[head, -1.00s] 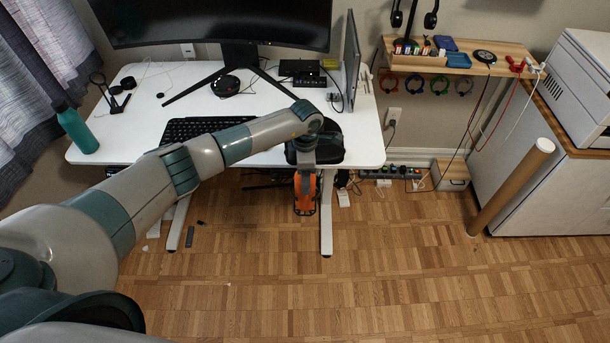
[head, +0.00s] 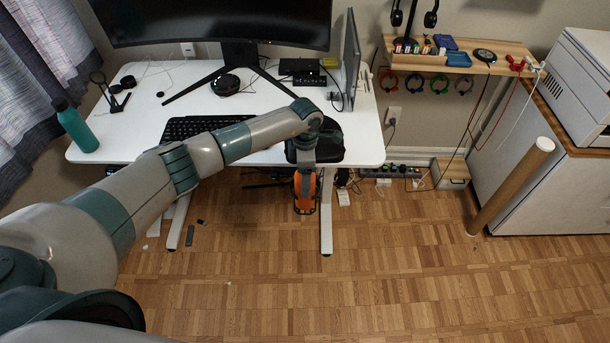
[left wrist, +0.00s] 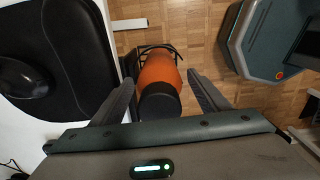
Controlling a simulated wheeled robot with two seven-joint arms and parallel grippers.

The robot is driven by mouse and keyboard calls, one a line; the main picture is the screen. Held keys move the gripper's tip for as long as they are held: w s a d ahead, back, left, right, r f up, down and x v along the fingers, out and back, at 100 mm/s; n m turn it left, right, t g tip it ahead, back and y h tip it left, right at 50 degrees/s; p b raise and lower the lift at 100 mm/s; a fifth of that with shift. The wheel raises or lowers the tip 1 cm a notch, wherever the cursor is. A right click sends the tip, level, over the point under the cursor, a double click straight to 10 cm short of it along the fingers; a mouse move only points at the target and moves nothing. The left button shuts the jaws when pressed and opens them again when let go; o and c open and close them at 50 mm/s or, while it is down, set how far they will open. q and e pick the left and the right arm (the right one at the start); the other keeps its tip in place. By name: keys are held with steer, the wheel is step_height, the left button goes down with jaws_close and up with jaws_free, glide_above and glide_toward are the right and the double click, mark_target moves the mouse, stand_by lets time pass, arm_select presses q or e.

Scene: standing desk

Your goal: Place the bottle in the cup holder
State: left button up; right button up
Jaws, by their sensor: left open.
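An orange bottle with a black cap (left wrist: 158,75) is beyond the desk's front edge in the left wrist view. A thin black frame, seemingly the cup holder (left wrist: 150,47), shows around its far end; how deep the bottle sits is hidden. My left gripper (left wrist: 165,92) is open, with one finger on each side of the bottle, and no clear grip shows. In the head view the orange bottle (head: 304,190) shows below my left wrist, partly covered by my left gripper (head: 305,203). My right gripper is not in view.
The white desk (head: 345,125) carries a black pad, a keyboard (head: 195,128) and a monitor. A teal bottle (head: 77,128) stands at its left edge. A desk leg (head: 326,215) is close to my gripper. The wooden floor in front is mostly clear.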

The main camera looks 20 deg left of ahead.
arm_select(q)
step_height(320, 180, up, 6)
steer(key=shift+w+r+b, duration=0.1)
steer(key=shift+r+b, duration=0.1)
steer(key=shift+b, duration=1)
step_height(320, 180, up, 4)
steer(key=shift+r+b, duration=0.15)
steer(key=shift+b, duration=0.45)
steer(key=shift+r, duration=0.55)
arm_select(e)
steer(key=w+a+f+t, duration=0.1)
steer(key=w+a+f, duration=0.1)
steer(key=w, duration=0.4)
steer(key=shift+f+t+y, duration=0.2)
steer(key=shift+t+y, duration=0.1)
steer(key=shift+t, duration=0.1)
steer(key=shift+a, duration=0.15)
